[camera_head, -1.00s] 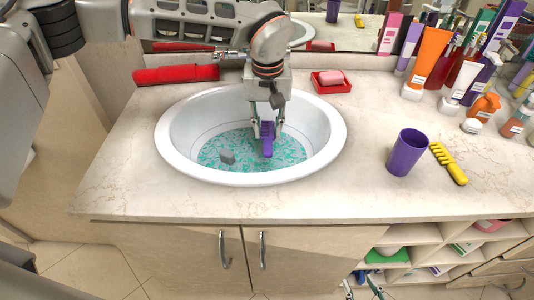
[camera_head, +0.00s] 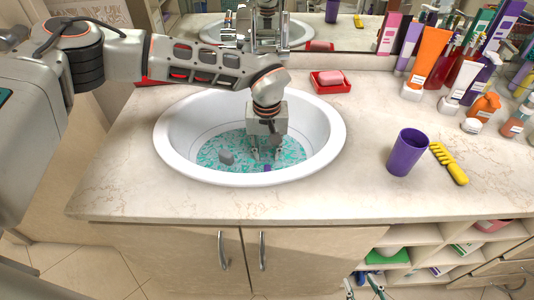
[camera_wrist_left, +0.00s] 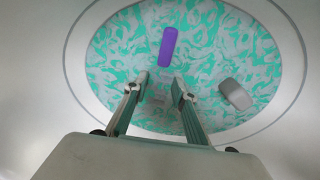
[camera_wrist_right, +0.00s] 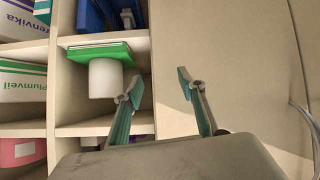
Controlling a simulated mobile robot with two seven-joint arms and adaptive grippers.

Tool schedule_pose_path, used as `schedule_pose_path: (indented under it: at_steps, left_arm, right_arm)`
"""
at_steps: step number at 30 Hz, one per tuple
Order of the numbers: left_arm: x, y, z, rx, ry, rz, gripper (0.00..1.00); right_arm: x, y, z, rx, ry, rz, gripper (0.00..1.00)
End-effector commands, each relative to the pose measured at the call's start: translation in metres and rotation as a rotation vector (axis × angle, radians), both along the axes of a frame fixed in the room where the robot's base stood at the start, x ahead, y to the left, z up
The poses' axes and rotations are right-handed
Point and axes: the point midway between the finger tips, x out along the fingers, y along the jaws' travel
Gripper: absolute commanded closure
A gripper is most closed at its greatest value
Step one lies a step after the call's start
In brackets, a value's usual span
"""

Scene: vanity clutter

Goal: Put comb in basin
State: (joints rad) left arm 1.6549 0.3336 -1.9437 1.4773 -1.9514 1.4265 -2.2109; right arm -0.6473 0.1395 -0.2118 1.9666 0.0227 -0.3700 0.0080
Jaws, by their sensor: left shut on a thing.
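A purple bar-shaped item (camera_head: 267,168) is low in the white basin (camera_head: 336,140); I cannot tell whether it is a comb. My left gripper (camera_head: 265,158) reaches down into the basin and is shut on this item, which sticks out past the fingertips in the left wrist view (camera_wrist_left: 168,46). Its held end is hard to make out. A yellow toothed comb (camera_head: 449,163) lies on the counter at the right, beside a purple cup (camera_head: 407,152). My right gripper (camera_wrist_right: 190,85) is open and empty, low in front of the cabinet shelves.
A grey block (camera_head: 226,157) lies on the basin's teal-patterned bottom. A red dish with pink soap (camera_head: 331,81) stands behind the basin. Tubes and bottles (camera_head: 430,60) crowd the back right. The counter in front of the basin is clear.

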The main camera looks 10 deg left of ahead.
Motion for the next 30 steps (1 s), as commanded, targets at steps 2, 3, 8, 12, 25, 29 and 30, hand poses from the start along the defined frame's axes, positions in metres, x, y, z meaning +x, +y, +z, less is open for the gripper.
schedule_pose_path:
  at_steps: [2,3,8,12,25,29,30]
  left_arm:
    - [0.000,0.000,-0.001,0.000,0.000,0.000,0.87]
    - [0.000,0.000,-0.003,0.000,0.001,0.000,0.87]
    - [0.000,0.000,-0.003,0.000,0.000,0.000,0.58]
    - [0.000,0.000,-0.003,0.000,0.000,0.000,0.58]
    - [0.000,0.000,0.033,0.000,-0.004,0.001,0.58]
    - [-0.002,0.000,0.060,0.000,-0.004,0.000,0.58]
    - [-0.002,0.000,0.069,0.000,-0.005,0.000,0.58]
  right_arm:
    - [0.000,0.000,-0.001,0.000,0.001,0.000,0.60]
    - [0.000,0.000,-0.001,0.000,0.001,0.000,0.60]
    - [0.000,0.000,-0.001,-0.002,0.000,0.000,0.60]
    - [0.000,-0.001,-0.001,-0.002,0.000,0.000,0.60]
    - [0.001,0.000,0.002,0.001,-0.002,-0.001,0.60]
    - [0.001,0.000,0.003,0.002,-0.003,-0.002,0.60]
    - [0.001,0.000,0.003,0.002,-0.004,-0.002,0.60]
